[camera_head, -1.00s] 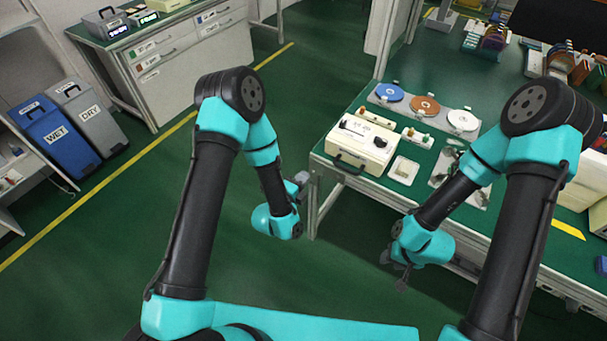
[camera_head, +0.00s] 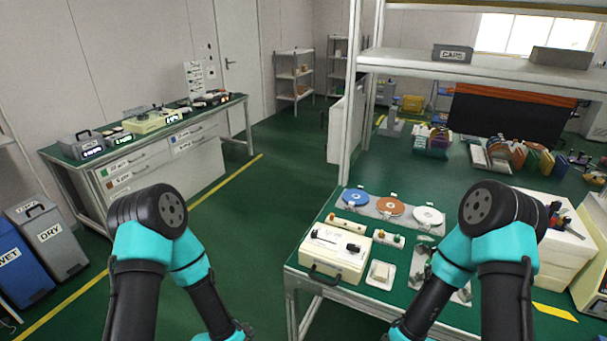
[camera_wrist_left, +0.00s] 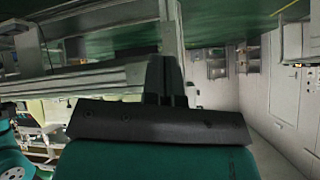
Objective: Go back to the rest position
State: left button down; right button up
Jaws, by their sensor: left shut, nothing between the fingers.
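My left gripper (camera_wrist_left: 166,80) shows in the left wrist view as dark fingers together, with nothing between them. A pale metal bar or table edge lies just beyond them; I cannot tell the gap. In the head view both my arms hang down at the bottom, elbows high and forearms running out of the lower edge. My left arm is over the floor, left of the workbench. My right forearm covers part of the bench's near area. My right gripper is hidden below the picture.
The green workbench (camera_head: 300,262) holds a cream box (camera_head: 336,256), a small white tray (camera_head: 381,275) and blue, brown and white discs (camera_head: 428,216). A side table (camera_head: 70,150) and the WET and DRY bins (camera_head: 47,243) stand left. The floor between is clear.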

pick_arm(q)
jog(key=s+a+n+g, duration=0.3)
jog(key=s+n, duration=0.2)
jog(key=s, duration=0.1)
jog(key=s+a+f+n+g, duration=0.1)
jog(key=s+a+n+g, duration=0.1)
jog(key=s+n+g, duration=0.2)
jog(key=s+n, duration=0.2)
jog(key=shift+s+a+f+n+y, duration=0.2)
jog(key=shift+s+a+n+y, duration=0.1)
jog(key=shift+a, duration=0.1)
jog(key=c, duration=1.9)
grip_release()
